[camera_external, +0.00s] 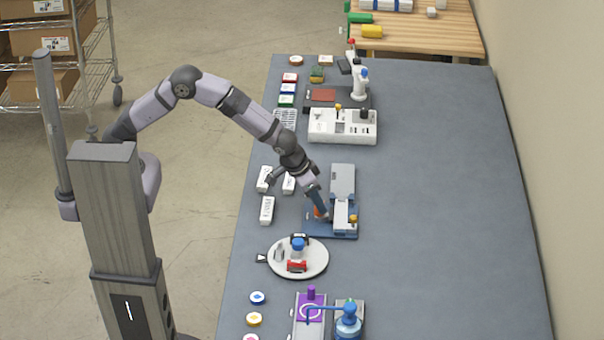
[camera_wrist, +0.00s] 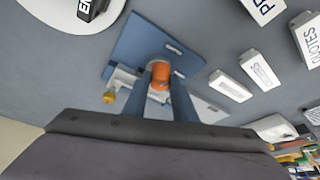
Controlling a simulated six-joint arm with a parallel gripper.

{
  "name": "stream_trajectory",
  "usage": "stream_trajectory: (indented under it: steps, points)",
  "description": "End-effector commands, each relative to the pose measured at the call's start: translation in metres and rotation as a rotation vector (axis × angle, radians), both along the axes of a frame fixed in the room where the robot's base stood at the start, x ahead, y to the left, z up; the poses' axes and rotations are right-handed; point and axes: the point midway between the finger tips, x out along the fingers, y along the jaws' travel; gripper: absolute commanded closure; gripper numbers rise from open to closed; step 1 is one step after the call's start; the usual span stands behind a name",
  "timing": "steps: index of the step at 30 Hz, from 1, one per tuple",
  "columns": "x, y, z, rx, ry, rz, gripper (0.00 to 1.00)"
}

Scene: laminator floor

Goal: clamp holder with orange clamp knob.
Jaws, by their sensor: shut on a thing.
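The orange clamp knob (camera_wrist: 160,72) stands on a blue base plate between the fingers of my gripper (camera_wrist: 158,82) in the wrist view. My gripper (camera_external: 321,214) is shut on the knob, and only a bit of orange (camera_external: 318,212) shows beside the fingers in the external view. The holder is the blue plate (camera_external: 318,235) with grey-white blocks (camera_external: 342,180) on its right side. A small yellow knob (camera_external: 353,218) sits at the holder's right; it also shows in the wrist view (camera_wrist: 109,97). The fingers hide part of the orange knob.
White labelled boxes (camera_external: 267,210) stand left of the holder. A round white turntable (camera_external: 312,262) with small items is in front of it. A white machine (camera_external: 342,126) stands behind it. The table (camera_external: 430,200) is clear to the right.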

Motion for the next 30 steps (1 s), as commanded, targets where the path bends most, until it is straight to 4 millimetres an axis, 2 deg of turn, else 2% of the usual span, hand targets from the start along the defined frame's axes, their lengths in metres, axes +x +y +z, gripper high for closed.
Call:
stream_trajectory:
  steps: [1, 13, 30]
  points:
    - [-0.0018, -0.0015, -0.0077, -0.005, 0.0, 0.037, 0.98]
    - [-0.0024, -0.0013, -0.0028, 0.0, 0.002, 0.286, 0.98]
    - [-0.0027, -0.0009, -0.0005, 0.001, 0.003, 0.344, 0.98]
